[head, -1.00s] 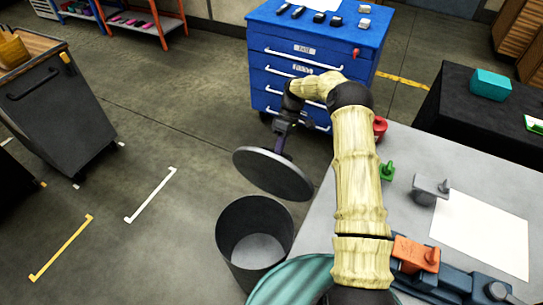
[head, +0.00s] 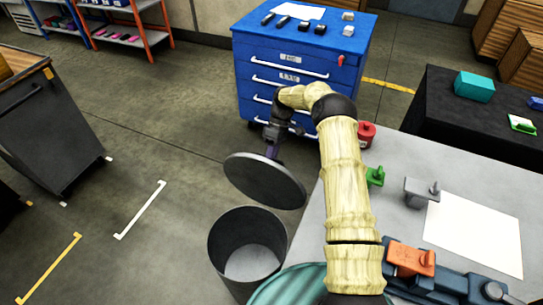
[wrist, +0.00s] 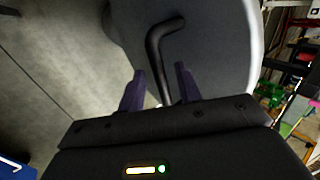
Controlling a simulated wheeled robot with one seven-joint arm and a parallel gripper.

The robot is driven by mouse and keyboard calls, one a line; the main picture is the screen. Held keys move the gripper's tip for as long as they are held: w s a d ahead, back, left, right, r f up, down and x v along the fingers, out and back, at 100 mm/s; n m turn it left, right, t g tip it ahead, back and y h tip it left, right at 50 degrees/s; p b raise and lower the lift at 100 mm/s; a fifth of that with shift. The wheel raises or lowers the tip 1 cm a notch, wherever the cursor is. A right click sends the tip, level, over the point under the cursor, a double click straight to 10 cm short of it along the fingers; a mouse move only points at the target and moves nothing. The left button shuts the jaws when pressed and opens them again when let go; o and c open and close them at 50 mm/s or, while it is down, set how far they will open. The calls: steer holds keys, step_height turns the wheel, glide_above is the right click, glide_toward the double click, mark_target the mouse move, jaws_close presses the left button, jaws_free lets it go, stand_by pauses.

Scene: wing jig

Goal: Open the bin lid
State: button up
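The dark round bin lid (head: 262,183) is tilted up above the far rim of the dark cylindrical bin (head: 226,262), whose mouth is uncovered and shows a pale bottom. My gripper (head: 272,152) is at the upper side of the lid. In the wrist view the lid (wrist: 220,60) fills the upper middle, with a bent dark handle (wrist: 156,50) on it. The two purple fingers of my gripper (wrist: 160,82) stand apart, with the handle between them and gaps seen on both sides. Contact with the handle cannot be told.
A grey worktable (head: 395,155) stands right of the bin with a paper, an orange block (head: 411,258) and small parts. A blue drawer cabinet (head: 290,60) stands behind, and a dark cart (head: 50,130) at left. The floor left of the bin is clear.

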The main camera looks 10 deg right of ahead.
steer(key=p+v, duration=0.1)
steer(key=v, duration=1.1)
steer(key=shift+p, duration=0.3)
steer(key=shift+a, duration=0.15)
stand_by(0.6)
